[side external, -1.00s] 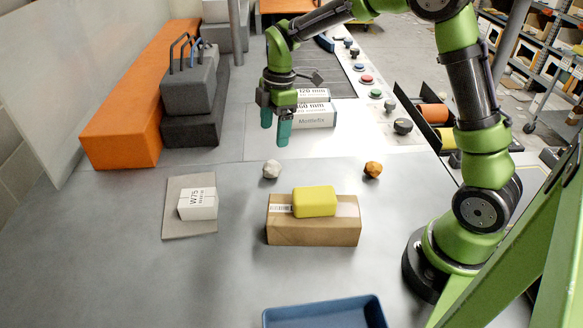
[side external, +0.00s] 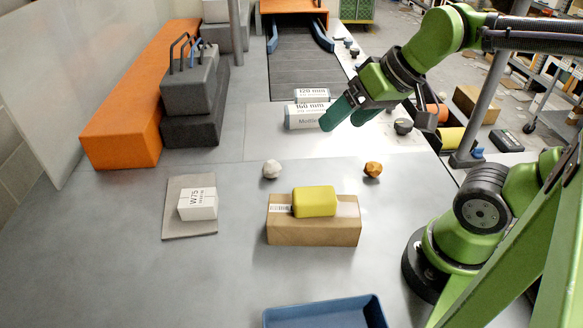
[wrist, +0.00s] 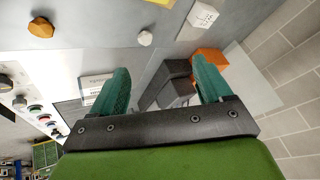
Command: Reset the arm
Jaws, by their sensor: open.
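My gripper (side external: 341,118) is raised above the back right of the grey table (side external: 110,240) in the side external view, its teal fingers pointing down and left. In the wrist view my gripper (wrist: 160,88) shows both fingers apart with nothing between them. It touches none of the objects that I can see.
A yellow block (side external: 314,201) lies on a cardboard box (side external: 313,231). A white stone (side external: 272,169), an orange lump (side external: 373,170) and a white box (side external: 198,204) on a grey mat (side external: 176,222) are nearby. A blue tray (side external: 324,312) is in front. Labelled boxes (side external: 303,116) stand behind.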

